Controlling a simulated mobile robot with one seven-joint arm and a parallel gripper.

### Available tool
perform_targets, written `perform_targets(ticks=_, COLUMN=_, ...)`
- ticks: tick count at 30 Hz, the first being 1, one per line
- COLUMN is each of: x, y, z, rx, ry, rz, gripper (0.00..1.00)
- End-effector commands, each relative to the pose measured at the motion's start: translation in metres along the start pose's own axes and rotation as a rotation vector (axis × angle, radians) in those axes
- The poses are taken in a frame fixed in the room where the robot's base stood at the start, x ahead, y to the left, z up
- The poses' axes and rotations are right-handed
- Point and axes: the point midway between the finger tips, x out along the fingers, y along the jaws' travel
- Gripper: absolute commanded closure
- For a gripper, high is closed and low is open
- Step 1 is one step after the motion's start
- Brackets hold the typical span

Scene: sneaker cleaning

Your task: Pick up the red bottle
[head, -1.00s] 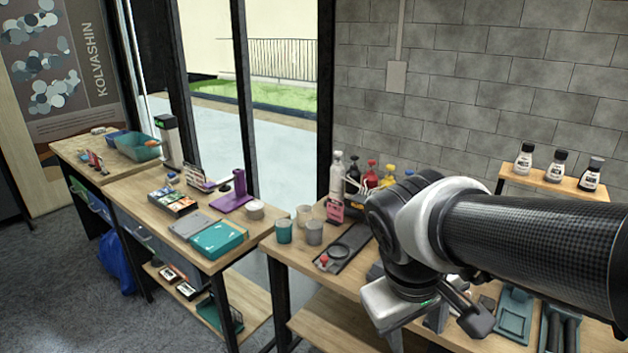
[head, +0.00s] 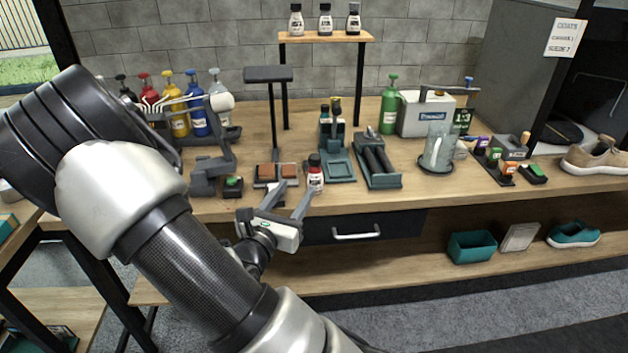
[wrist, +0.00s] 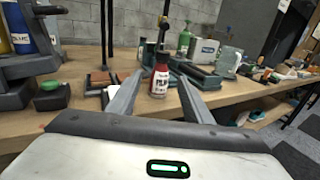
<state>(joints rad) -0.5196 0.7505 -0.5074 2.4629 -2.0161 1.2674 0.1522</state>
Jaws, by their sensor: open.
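A small red bottle (head: 315,176) with a black cap and a white label stands upright near the front edge of the workbench. In the wrist view the red bottle (wrist: 160,76) shows between and beyond the two fingertips. My gripper (head: 296,190) is open and empty at the bench's front edge, its fingers pointing toward the bottle. The right fingertip appears close to the bottle in the head view; I cannot tell whether they touch. A larger red pump bottle (head: 147,88) stands in the rack at the back left, partly hidden.
Brown blocks (head: 277,172) on a holder lie left of the bottle, and a teal tray (head: 338,166) stands behind it. A dark drawer (head: 400,224) with a handle is below the benchtop. A green bottle (head: 389,106) and a white box (head: 424,112) stand farther back.

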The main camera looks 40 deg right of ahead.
Motion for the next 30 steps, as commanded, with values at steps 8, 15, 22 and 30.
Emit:
perform_targets(ticks=8, x=0.061, y=-0.003, z=-0.001, rx=0.004, ry=-0.001, rz=-0.009, gripper=0.54)
perform_targets(ticks=15, x=0.102, y=-0.002, z=0.000, rx=0.004, ry=0.000, rz=-0.006, gripper=0.54)
perform_targets(ticks=22, x=0.117, y=-0.003, z=0.000, rx=0.004, ry=0.001, rz=-0.006, gripper=0.54)
perform_targets(ticks=30, x=0.155, y=-0.004, z=0.003, rx=0.004, ry=-0.001, rz=-0.006, gripper=0.54)
